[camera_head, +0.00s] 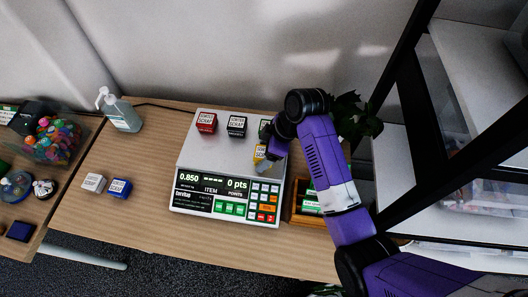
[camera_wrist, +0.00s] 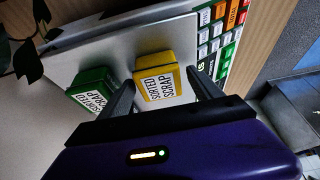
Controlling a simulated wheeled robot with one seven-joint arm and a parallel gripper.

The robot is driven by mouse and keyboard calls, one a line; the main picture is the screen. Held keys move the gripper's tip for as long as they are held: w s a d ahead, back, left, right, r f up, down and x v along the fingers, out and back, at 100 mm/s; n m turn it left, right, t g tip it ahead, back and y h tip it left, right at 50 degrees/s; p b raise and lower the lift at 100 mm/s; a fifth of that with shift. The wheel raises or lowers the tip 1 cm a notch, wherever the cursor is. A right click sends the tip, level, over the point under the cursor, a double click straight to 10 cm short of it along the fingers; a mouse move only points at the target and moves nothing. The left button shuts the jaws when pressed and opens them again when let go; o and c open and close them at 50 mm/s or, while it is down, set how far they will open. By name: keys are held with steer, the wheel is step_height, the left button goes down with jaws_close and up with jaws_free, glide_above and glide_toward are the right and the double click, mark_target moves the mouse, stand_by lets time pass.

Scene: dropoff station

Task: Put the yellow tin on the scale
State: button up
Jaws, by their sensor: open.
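The yellow tin (camera_wrist: 160,72) with a white label stands on the scale's plate in the wrist view. It also shows partly in the head view (camera_head: 259,153), mostly covered by my arm. The scale (camera_head: 212,155) is white, with a display reading 0.850 and a keypad at its front. My gripper (camera_wrist: 163,92) is open, with one finger on each side of the yellow tin. I cannot tell whether the fingers touch it. A green tin (camera_wrist: 93,90) stands beside the yellow one on the scale, just outside one finger.
A red tin (camera_head: 206,123) and a black tin (camera_head: 237,126) also stand on the scale. A white tin (camera_head: 93,182) and a blue tin (camera_head: 119,188) stand on the table left of it. A pump bottle (camera_head: 121,112) is behind; a wooden box (camera_head: 305,208) is at the right.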

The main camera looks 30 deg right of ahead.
steer(key=p+v, duration=0.1)
steer(key=v, duration=1.1)
steer(key=shift+p, duration=0.35)
steer(key=s+a+f+m+t, duration=0.1)
steer(key=s+f, duration=0.1)
steer(key=f, duration=0.1)
steer(key=s+a+f+m+t, duration=0.1)
steer(key=s+f, duration=0.1)
steer(key=f, duration=0.1)
steer(key=s+f+m+t+h, duration=0.1)
steer(key=s+f+m, duration=0.1)
steer(key=f, duration=0.1)
steer(key=shift+a+f, duration=0.3)
steer(key=shift+a, duration=0.1)
steer(key=s+m+t, duration=0.1)
steer(key=s, duration=0.2)
steer(key=s+f+m+t+h, duration=0.1)
steer(key=s, duration=0.1)
steer(key=s+m+t, duration=0.1)
steer(key=s, duration=0.2)
steer(key=shift+s+a+f+h, duration=0.25)
steer(key=shift+s+h, duration=0.1)
steer(key=shift+h, duration=0.05)
steer(key=s+r+m+t, duration=0.3)
steer(key=s+r+t, duration=0.3)
steer(key=s+r, duration=1.1)
steer(key=shift+a+r+m+h, duration=0.2)
steer(key=shift+r+m+h, duration=0.2)
steer(key=shift+r, duration=0.45)
steer(key=shift+s+f, duration=0.1)
